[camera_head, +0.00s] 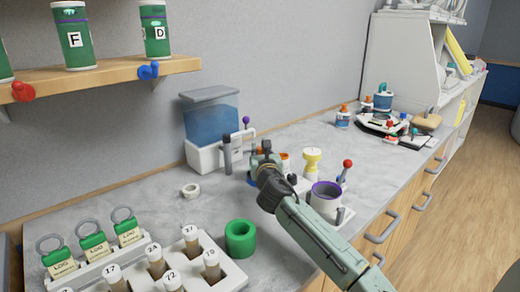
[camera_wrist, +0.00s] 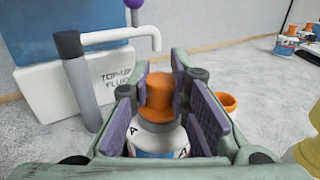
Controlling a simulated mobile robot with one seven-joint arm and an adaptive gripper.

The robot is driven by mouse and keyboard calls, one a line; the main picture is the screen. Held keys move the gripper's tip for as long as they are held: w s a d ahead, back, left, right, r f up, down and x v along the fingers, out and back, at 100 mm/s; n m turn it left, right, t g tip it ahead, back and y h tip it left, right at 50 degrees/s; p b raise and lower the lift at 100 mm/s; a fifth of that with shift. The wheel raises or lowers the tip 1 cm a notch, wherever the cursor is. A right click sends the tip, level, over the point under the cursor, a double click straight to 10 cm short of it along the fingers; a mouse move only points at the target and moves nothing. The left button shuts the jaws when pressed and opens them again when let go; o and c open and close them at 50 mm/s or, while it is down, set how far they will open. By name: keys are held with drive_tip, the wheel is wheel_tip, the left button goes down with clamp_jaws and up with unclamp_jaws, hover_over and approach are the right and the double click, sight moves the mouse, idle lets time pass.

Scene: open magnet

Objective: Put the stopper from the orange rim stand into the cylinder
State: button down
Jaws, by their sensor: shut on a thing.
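In the wrist view the purple pads of my gripper (camera_wrist: 168,78) are shut on an orange stopper (camera_wrist: 160,98). Directly below the stopper is a white cylinder (camera_wrist: 150,139) with a blue band and the letter A. I cannot tell whether the stopper is seated in it or just above it. An orange rim stand (camera_wrist: 228,101) shows to the right, apart from the pads. In the head view my gripper (camera_head: 262,160) points away over the worktop and hides the stopper and most of the cylinder. The orange rim stand (camera_head: 284,156) shows just beyond it.
A blue fluid tank (camera_head: 211,122) with a grey tap post (camera_wrist: 83,82) stands close on the left. A yellow-and-white piece (camera_head: 312,162) and a purple-rimmed cup (camera_head: 326,190) stand to the right.

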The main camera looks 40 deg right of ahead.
drive_tip(key=c, duration=1.5)
unclamp_jaws()
drive_tip(key=shift+f, duration=0.1)
drive_tip(key=shift+r, duration=0.25)
drive_tip(key=b+v, duration=0.4)
drive_tip(key=v, duration=0.8)
